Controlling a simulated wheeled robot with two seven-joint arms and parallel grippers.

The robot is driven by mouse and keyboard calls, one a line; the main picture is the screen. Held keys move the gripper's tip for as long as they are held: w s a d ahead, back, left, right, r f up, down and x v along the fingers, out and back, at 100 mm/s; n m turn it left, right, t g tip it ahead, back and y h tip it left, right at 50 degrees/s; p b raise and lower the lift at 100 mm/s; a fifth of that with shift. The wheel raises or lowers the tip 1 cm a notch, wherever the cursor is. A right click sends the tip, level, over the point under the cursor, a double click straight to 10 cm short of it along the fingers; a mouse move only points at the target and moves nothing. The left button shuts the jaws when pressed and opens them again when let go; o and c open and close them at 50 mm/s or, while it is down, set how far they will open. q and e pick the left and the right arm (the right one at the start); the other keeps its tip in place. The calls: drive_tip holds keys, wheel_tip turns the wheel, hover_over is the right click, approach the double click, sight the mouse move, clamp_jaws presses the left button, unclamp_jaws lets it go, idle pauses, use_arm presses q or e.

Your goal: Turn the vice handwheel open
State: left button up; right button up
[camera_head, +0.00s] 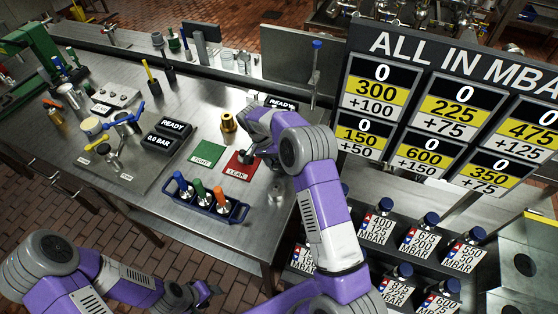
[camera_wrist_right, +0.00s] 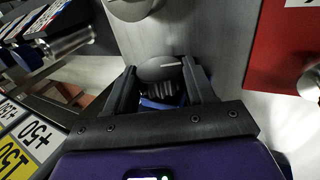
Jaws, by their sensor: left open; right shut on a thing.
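No part in view is clearly the vice handwheel; a green machine (camera_head: 40,50) stands at the far left of the bench. In the right wrist view, my right gripper (camera_wrist_right: 160,75) is shut on a round grey metal piece (camera_wrist_right: 158,68) with a pale line on top and blue below it. In the head view, my right gripper (camera_head: 258,125) is over the bench near the red LEAK mat (camera_head: 240,165), its fingers mostly hidden by my wrist. My left gripper (camera_head: 203,292) is open and empty low in the picture, in front of the bench's edge.
A blue rack (camera_head: 212,206) with coloured-topped pieces stands at the bench's front. The sign board (camera_head: 440,110) rises at the right. Bare bench lies between rack and display.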

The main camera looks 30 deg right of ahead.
drive_tip(key=shift+w+g+h, duration=0.1)
drive_tip(key=shift+g+h, duration=0.2)
idle(0.4)
drive_tip(key=o, duration=1.1)
drive_tip(key=shift+c, duration=0.2)
drive_tip(key=v, duration=0.7)
drive_tip(key=shift+a+r+p, duration=0.2)
drive_tip(key=shift+p, duration=0.15)
drive_tip(key=shift+w, duration=0.1)
